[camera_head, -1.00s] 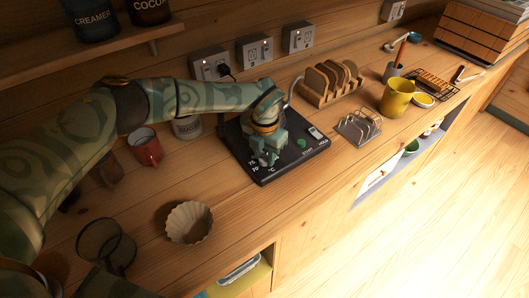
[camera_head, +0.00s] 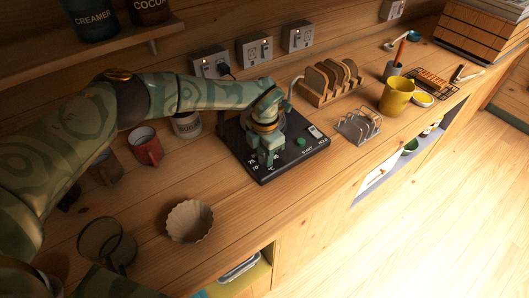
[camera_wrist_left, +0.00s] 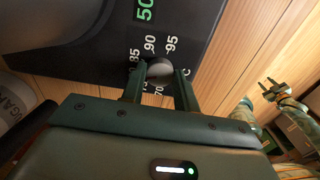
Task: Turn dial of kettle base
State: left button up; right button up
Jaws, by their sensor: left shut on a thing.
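The kettle base (camera_head: 292,153) is a flat black plate on the wooden counter, with a green button and a white switch on its right part. In the left wrist view, the base (camera_wrist_left: 98,62) shows white numbers around a round grey dial (camera_wrist_left: 160,72) and a green display (camera_wrist_left: 146,10) reading 50. My left gripper (camera_head: 268,158) reaches down over the front left part of the base. In the wrist view its two fingers (camera_wrist_left: 160,84) stand on either side of the dial, shut on it. In the head view the gripper hides the dial.
A toast rack (camera_head: 359,126) stands right of the base, and a wooden rack (camera_head: 331,82) behind it. A red mug (camera_head: 146,147) and a white canister (camera_head: 187,125) stand to the left. A fluted paper filter (camera_head: 189,221) lies in front. A yellow mug (camera_head: 397,96) is farther right.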

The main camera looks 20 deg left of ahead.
pick_arm(q)
jog(key=shift+w, duration=0.1)
jog(key=o, duration=1)
jog(key=shift+c, duration=0.2)
notch_tip(320, 180, up, 16)
jog(key=p, duration=0.1)
jog(key=shift+r+p, duration=0.15)
jog(key=shift+p, duration=0.15)
